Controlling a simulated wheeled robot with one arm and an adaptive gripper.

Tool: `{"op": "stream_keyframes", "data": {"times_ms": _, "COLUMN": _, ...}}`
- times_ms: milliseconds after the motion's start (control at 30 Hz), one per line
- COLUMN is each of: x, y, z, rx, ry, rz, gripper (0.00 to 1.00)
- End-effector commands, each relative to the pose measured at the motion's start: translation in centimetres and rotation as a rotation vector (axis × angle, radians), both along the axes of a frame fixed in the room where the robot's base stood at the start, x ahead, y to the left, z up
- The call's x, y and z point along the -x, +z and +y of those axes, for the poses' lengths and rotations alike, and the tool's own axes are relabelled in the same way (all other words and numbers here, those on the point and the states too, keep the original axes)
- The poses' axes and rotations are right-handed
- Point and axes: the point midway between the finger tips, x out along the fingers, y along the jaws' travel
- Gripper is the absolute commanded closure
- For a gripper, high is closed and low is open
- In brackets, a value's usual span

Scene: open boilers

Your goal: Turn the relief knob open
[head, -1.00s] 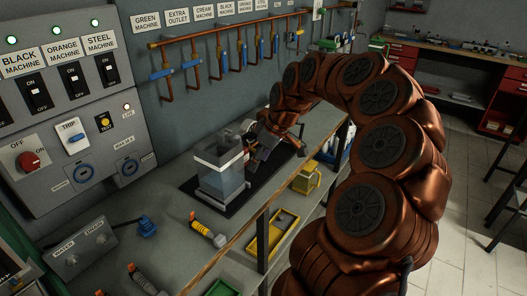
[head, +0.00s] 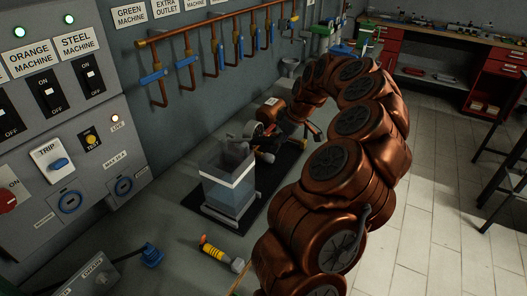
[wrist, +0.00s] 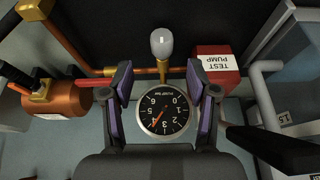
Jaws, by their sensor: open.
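A grey rounded knob (wrist: 162,42) on a brass stem shows in the wrist view, beyond the fingertips; I cannot tell for sure that it is the relief knob. Below it is a round black pressure gauge (wrist: 163,113) with a red needle. My gripper (wrist: 163,84) is open, with one purple-padded finger on each side of the gauge and stem in the picture. Nothing is visibly held. A red box labelled TEST PUMP (wrist: 215,68) is to the right. In the head view my arm curves down to the bench beside the clear water tank, and the fingers are hard to make out.
The clear tank (head: 228,188) stands on a black mat. A copper cylinder (wrist: 55,103) and a black lever are left in the wrist view; a black bar crosses lower right. Copper pipes with blue valves (head: 185,62) line the wall. A yellow tool (head: 215,248) lies on the bench.

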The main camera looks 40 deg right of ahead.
Motion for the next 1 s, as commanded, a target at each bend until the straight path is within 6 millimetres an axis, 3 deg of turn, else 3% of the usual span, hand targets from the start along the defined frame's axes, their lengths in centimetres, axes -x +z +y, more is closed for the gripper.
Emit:
{"op": "stream_keyframes", "data": {"times_ms": 167, "x": -0.8, "y": -0.9, "z": 0.5, "rx": 0.000, "ry": 0.008, "rz": 0.000, "gripper": 0.41}}
{"op": "stream_keyframes", "data": {"times_ms": 600, "x": -2.8, "y": -6.1, "z": 1.2, "rx": -0.002, "ry": 0.010, "rz": 0.002, "gripper": 0.41}}
{"op": "stream_keyframes", "data": {"times_ms": 1000, "x": -3.0, "y": -7.0, "z": 1.2, "rx": 0.001, "ry": 0.006, "rz": -0.001, "gripper": 0.42}}
